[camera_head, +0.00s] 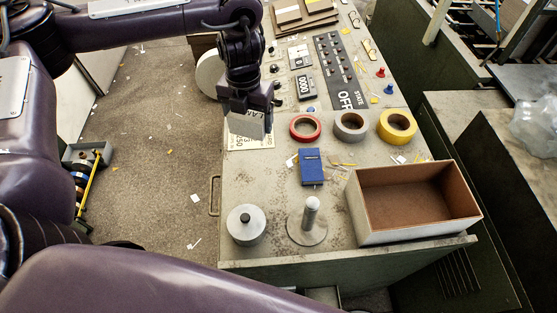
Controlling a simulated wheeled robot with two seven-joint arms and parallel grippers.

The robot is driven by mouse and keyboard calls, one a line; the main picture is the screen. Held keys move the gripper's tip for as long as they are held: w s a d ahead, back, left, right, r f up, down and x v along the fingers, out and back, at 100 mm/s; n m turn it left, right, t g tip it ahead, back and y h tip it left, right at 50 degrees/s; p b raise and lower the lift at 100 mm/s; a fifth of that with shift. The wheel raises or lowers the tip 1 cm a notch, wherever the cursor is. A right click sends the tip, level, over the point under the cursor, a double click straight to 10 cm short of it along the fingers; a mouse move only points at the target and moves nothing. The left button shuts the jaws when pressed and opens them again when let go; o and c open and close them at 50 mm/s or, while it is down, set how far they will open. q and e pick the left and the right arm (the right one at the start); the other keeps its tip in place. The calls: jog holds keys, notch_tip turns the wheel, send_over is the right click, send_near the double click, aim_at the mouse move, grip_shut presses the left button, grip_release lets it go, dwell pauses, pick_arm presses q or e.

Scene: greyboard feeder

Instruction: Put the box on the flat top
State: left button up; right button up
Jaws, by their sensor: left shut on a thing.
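My left gripper (247,108) points down over the left edge of the machine's flat top (265,180). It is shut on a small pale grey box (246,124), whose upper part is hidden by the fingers. The held box is tilted a little and sits in front of a printed paper sheet; whether it touches the surface I cannot tell. A larger open box (415,203), white outside and brown inside, stands empty on the front right of the flat top. My right gripper is not in view.
Red (305,127), grey (350,126) and yellow (397,126) tape rolls lie across the middle. A blue device (312,167), a lidded round tin (246,225) and an upright post on a disc (308,222) stand nearer. Bare surface shows left of the blue device.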

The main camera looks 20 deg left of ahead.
pick_arm(q)
jog(key=b, duration=0.3)
send_over(256, 173)
notch_tip(256, 173, down, 16)
jog(key=shift+f, duration=0.1)
notch_tip(256, 173, down, 3)
jog(key=shift+s+b, duration=0.1)
jog(key=shift+b, duration=0.35)
jog(key=shift+f, duration=0.25)
jog(key=shift+f, duration=0.15)
jog(key=shift+f, duration=0.1)
jog(key=o, duration=1)
jog(key=shift+o, duration=0.2)
jog(key=shift+r, duration=0.6)
notch_tip(256, 173, up, 11)
jog(key=p, duration=0.2)
jog(key=shift+r, duration=0.15)
